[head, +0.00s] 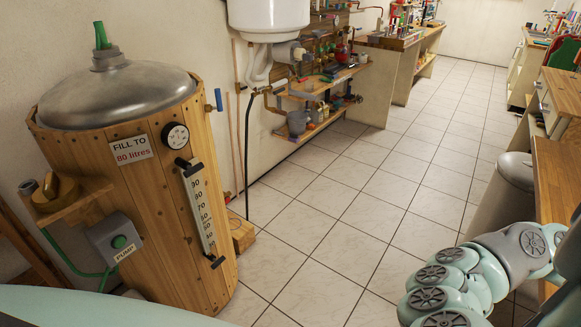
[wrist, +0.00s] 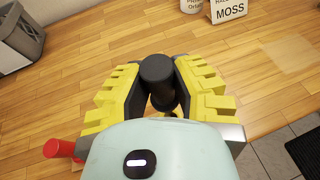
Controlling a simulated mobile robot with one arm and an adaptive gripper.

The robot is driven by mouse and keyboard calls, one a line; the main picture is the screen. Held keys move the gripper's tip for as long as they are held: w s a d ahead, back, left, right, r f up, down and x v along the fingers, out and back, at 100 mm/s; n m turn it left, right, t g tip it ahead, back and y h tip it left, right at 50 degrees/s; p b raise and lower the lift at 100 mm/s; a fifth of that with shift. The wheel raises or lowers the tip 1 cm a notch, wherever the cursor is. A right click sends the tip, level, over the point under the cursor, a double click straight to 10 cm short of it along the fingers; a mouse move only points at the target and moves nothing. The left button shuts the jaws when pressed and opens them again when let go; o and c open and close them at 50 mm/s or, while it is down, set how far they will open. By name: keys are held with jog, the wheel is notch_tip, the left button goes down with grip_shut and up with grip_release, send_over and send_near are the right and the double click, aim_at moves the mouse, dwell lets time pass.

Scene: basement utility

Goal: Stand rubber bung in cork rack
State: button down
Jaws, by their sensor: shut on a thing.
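In the wrist view my gripper (wrist: 157,92), with yellow ribbed fingers and dark pads, is shut on a black rounded cylinder, which looks like the rubber bung (wrist: 157,70). The bung is seen end-on, over or near a wooden worktop (wrist: 60,95); its lower part is hidden, and I cannot tell its height above the wood. I cannot make out a cork rack for certain in either view. In the head view my arm enters from the right, and my gripper is out of frame.
In the wrist view, a red-ended object (wrist: 60,148) lies lower left, a "MOSS" sign (wrist: 228,10) stands at the top, and a grey bin (wrist: 20,38) is upper left. The head view shows a wooden vat (head: 125,180), a brown bench (head: 556,190) at right and clear tiled floor (head: 340,200).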

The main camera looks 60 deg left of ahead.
jog(key=shift+f+b, duration=0.2)
jog(key=shift+b, duration=0.25)
jog(key=shift+f+b, duration=0.2)
jog(key=shift+b, duration=0.25)
notch_tip(320, 180, down, 4)
jog(key=b, duration=0.5)
jog(key=shift+a, duration=0.1)
jog(key=shift+w, duration=0.1)
jog(key=shift+f+b, duration=0.15)
jog(key=shift+b, duration=1.65)
jog(key=shift+f+b, duration=1.7)
jog(key=shift+b, duration=0.8)
jog(key=c, duration=0.8)
grip_release()
